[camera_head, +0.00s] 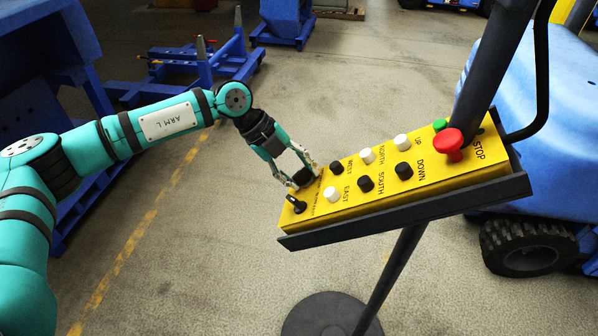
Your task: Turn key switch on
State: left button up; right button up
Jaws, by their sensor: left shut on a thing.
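A yellow control panel (425,188) sits tilted in a dark tray on a post. It carries several black and white buttons, a green button (440,124) and a red STOP button (454,143). At its left end a black key switch (296,204) shows near the lower edge. Just above it is a black knob (303,177). My left gripper (303,178) comes from the upper left, with its two fingers on either side of this knob and shut on it. The fingertips partly hide the knob. My right gripper is not in view.
The dark post (392,265) stands on a round base (330,316). A dark bar (500,50) rises at the panel's right end. A blue vehicle (560,130) stands at the right, with blue stands (200,70) at the back left. Concrete floor between is clear.

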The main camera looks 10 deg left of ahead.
pick_arm(q)
jog(key=shift+f+m+b, duration=0.2)
jog(key=shift+m+b, duration=0.8)
jog(key=shift+b, duration=0.25)
jog(key=m+b, duration=0.7)
jog(key=shift+h, duration=0.4)
jog(key=m+b, duration=0.3)
jog(key=shift+r+m, duration=0.1)
jog(key=shift+m, duration=0.2)
jog(key=shift+r+m+b, duration=0.2)
jog(key=shift+m+b, duration=0.9)
jog(key=shift+m, duration=0.4)
jog(key=o, duration=1.2)
jog(key=shift+c, duration=0.2)
jog(key=v, duration=1.2)
